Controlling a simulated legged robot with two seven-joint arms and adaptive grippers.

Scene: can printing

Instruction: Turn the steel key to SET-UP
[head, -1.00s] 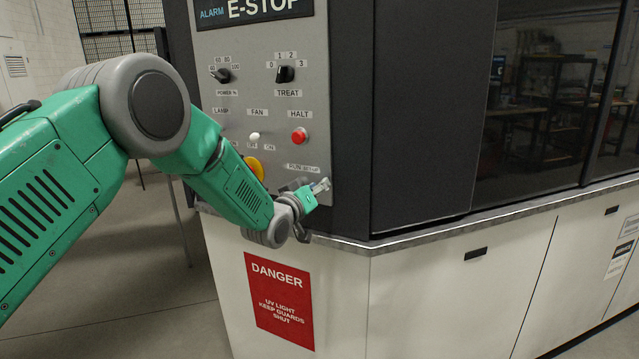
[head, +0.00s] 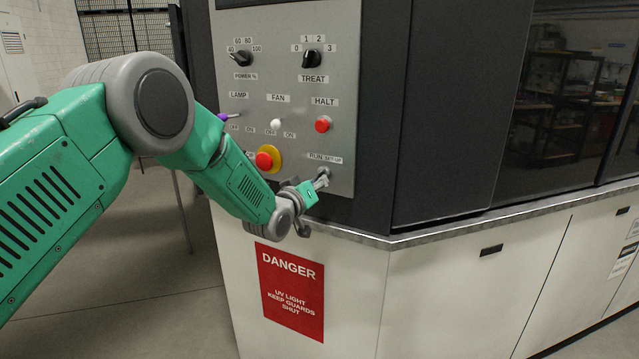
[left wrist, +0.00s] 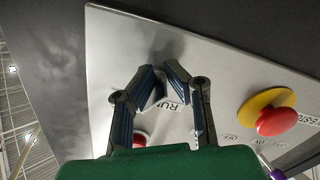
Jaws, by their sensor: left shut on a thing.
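The steel key (head: 327,172) is in its switch at the lower right of the grey control panel, just under the RUN / SET-UP label (head: 325,159). Only a small part of it shows, so I cannot tell which way it points. My left gripper (head: 321,183) is at the switch, its fingers shut on the key. In the left wrist view the fingertips of my left gripper (left wrist: 164,70) come close together in front of the panel, and they hide most of the key. My right gripper is not in view.
A red emergency button on a yellow base (head: 266,158) is left of the switch, close to my left forearm. A red HALT button (head: 323,124), a white FAN switch (head: 276,124) and a purple-tipped LAMP switch (head: 226,117) are above. A metal ledge (head: 440,227) runs below.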

